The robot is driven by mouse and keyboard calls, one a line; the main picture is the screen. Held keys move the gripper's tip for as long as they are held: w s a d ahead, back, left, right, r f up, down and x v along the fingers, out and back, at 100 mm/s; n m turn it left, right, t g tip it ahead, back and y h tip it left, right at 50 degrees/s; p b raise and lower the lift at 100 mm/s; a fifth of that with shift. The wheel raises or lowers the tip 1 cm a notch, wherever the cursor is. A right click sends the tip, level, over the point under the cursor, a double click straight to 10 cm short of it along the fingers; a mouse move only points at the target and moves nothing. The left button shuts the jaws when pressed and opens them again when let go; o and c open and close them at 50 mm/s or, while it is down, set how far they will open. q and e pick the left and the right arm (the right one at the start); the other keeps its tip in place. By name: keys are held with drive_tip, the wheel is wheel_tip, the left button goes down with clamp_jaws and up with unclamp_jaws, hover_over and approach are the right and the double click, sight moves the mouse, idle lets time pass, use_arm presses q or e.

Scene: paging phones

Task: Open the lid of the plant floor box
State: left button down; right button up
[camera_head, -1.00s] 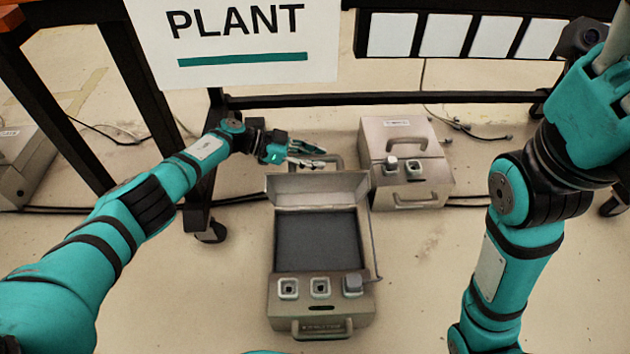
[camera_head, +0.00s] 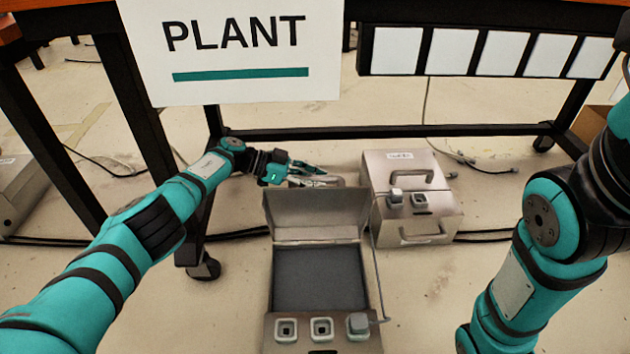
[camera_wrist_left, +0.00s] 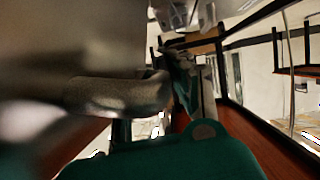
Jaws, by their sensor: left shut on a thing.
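The plant floor box (camera_head: 275,325) is a beige-grey metal case on the floor below the PLANT sign. Its lid (camera_head: 318,228) stands raised at the far edge and leans back, showing the dark inside panel (camera_head: 320,278). My left gripper (camera_head: 318,176) is behind the lid's top edge, shut on the lid handle (camera_head: 340,182). In the left wrist view the grey handle (camera_wrist_left: 120,93) lies close by the fingers, beside the blurred lid (camera_wrist_left: 70,45). The fingertips are partly hidden. Only my right arm's links show; its gripper is out of view.
A closed second box (camera_head: 412,185) stands just right of the lid. A grey plug (camera_head: 358,324) with a cord sits in the box's front right socket. The PLANT sign (camera_head: 240,50) and a dark table leg (camera_head: 140,100) rise at the left. Cables cross the floor.

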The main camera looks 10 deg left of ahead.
use_arm(q)
drive_tip(key=c, duration=1.2)
unclamp_jaws()
drive_tip(key=shift+o, duration=0.2)
wheel_tip(320, 180, up, 10)
drive_tip(key=shift+r, duration=0.1)
